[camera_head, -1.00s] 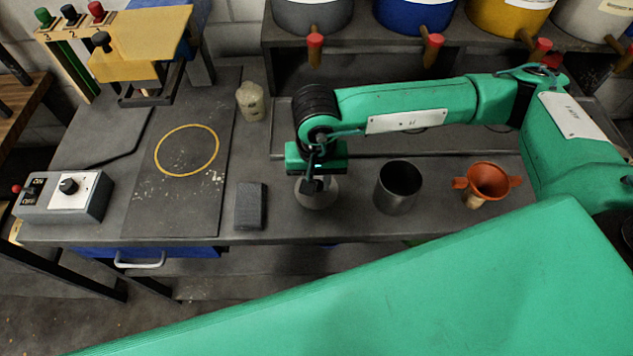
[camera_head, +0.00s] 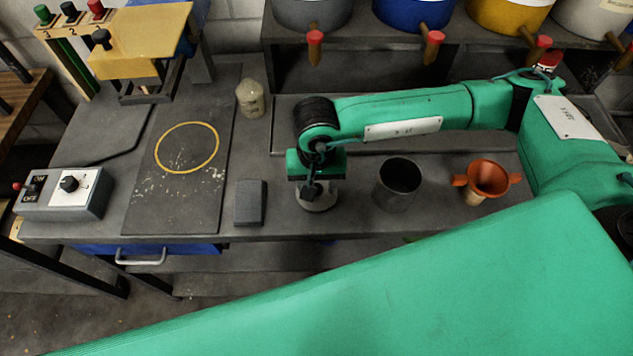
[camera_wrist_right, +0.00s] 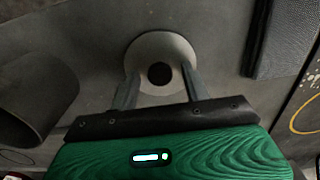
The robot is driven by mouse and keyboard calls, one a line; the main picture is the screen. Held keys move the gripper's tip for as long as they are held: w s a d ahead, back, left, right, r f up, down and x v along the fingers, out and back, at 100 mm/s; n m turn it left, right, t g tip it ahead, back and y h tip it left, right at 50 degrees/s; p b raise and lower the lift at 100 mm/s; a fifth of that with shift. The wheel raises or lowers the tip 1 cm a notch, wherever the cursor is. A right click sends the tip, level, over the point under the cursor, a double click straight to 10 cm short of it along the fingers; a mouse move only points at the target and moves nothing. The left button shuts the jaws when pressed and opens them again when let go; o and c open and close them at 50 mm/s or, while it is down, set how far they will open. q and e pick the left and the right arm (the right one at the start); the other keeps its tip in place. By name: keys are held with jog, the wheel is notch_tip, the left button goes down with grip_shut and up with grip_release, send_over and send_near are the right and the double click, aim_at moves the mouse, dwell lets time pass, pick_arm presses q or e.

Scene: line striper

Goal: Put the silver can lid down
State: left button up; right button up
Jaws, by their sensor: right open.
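The silver can lid (camera_head: 318,203) is a round grey disc on the workbench, below my right gripper (camera_head: 313,190). In the right wrist view the lid (camera_wrist_right: 160,55) shows a dark round knob or hole at its middle. The two fingers of my right gripper (camera_wrist_right: 158,90) stand apart on either side of the lid's near part. Whether they touch it I cannot tell. The open grey can (camera_head: 398,186) stands upright just right of the lid, and its side shows in the right wrist view (camera_wrist_right: 40,105). My left gripper is not in view.
A dark grey block (camera_head: 250,203) lies left of the lid. An orange funnel (camera_head: 488,180) stands right of the can. A switch box (camera_head: 65,194), a dark board with a yellow ring (camera_head: 187,149) and a pale bottle (camera_head: 250,99) are farther left. Paint buckets (camera_head: 415,14) line the back shelf.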

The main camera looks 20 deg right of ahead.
jog(key=shift+r, duration=0.1)
jog(key=shift+r+p, duration=0.15)
jog(key=shift+p, duration=0.2)
notch_tip(320, 180, up, 12)
jog(key=b, duration=0.4)
